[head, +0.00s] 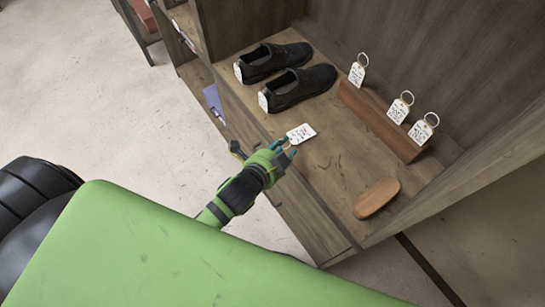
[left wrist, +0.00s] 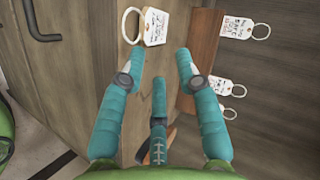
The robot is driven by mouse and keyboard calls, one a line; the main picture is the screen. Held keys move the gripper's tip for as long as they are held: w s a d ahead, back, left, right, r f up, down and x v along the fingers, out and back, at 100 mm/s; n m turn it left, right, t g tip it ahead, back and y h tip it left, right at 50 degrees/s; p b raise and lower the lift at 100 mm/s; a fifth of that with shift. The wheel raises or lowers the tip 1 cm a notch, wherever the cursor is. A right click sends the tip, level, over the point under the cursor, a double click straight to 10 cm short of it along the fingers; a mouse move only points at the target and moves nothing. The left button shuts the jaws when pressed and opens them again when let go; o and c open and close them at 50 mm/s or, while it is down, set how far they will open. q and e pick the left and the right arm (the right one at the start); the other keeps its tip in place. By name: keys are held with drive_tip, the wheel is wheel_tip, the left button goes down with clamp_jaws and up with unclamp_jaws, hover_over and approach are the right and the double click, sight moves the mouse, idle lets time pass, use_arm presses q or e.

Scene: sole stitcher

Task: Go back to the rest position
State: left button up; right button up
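My left gripper (head: 285,150) is over the front edge of the wooden shelf. In the left wrist view its teal fingers (left wrist: 161,60) are spread apart with nothing between them. A white tag with a ring (head: 301,134) lies on the shelf just past the fingertips. It also shows beyond the fingers in the left wrist view (left wrist: 154,26), apart from them. My right gripper is in neither view.
Two black shoes (head: 300,88) stand on the shelf (head: 335,160). A wooden rack (head: 380,122) holds three ringed tags. A brown oval block (head: 376,199) lies near the front right. Cabinet side walls bound the shelf; open floor (head: 130,130) lies left.

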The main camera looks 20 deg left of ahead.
use_arm(q)
drive_tip(key=v, duration=0.8)
drive_tip(key=s+a+f+n+g+y, duration=0.1)
drive_tip(key=s+a+f+n+g, duration=0.15)
drive_tip(key=f, duration=0.65)
drive_tip(key=s+a+f+n+g, duration=0.1)
drive_tip(key=s+f+n, duration=0.15)
drive_tip(key=f, duration=0.65)
drive_tip(key=s+a+f+n+g+y, duration=0.15)
drive_tip(key=s+f, duration=0.25)
drive_tip(key=f, duration=0.5)
drive_tip(key=s+a+f+n+g, duration=0.2)
drive_tip(key=s+f, duration=0.4)
drive_tip(key=s, duration=0.3)
drive_tip(key=s+a+f+n+g, duration=0.2)
drive_tip(key=s+f+n+g, duration=0.2)
drive_tip(key=s+f, duration=0.3)
drive_tip(key=s, duration=0.2)
drive_tip(key=shift+s+n, duration=0.35)
